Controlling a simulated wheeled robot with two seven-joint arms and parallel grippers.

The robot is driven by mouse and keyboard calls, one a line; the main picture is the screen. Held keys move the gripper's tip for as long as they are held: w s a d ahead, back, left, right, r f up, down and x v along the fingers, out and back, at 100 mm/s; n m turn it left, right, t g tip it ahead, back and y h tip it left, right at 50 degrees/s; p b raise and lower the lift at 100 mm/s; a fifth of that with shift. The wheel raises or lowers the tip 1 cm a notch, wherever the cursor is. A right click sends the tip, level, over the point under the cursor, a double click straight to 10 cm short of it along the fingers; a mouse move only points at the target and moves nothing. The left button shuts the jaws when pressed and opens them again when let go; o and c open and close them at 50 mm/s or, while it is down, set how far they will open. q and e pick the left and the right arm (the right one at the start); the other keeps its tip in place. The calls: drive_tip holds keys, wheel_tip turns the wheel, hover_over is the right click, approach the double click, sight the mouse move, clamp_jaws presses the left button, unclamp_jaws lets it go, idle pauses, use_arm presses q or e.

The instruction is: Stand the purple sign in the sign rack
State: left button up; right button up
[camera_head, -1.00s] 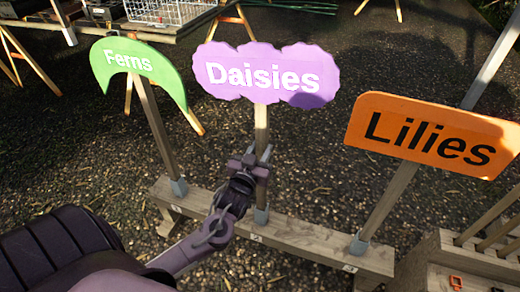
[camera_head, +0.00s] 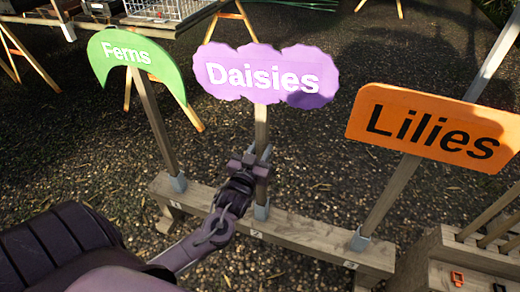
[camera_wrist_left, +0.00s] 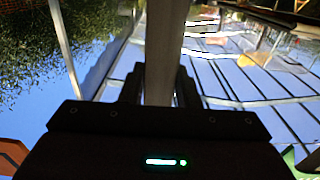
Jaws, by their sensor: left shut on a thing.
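The purple Daisies sign (camera_head: 268,75) stands upright on its wooden post (camera_head: 261,128) in the middle of the head view. Its foot is at the middle grey socket (camera_head: 262,210) of the sign rack (camera_head: 305,240), a low wooden beam. My left gripper (camera_head: 257,162) is shut on the post, below the board and above the socket. The post also shows between the two fingers in the left wrist view (camera_wrist_left: 164,60). How deep the foot sits in the socket is hard to tell. My right gripper is not in view.
The green Ferns sign (camera_head: 137,68) stands in the left socket and the orange Lilies sign (camera_head: 432,128) in the right one. A wooden crate or stand (camera_head: 462,256) is at the lower right. A table with a wire basket (camera_head: 165,10) is behind. Gravel ground lies around the rack.

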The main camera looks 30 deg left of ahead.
use_arm(q)
drive_tip(key=shift+f+b, duration=0.65)
drive_tip(key=shift+f, duration=1.1)
drive_tip(key=o, duration=1.1)
drive_tip(key=shift+o, duration=0.2)
approach(260, 158)
drive_tip(key=x, duration=0.2)
drive_tip(key=shift+d+f+p, duration=0.1)
drive_tip(key=shift+p, duration=0.2)
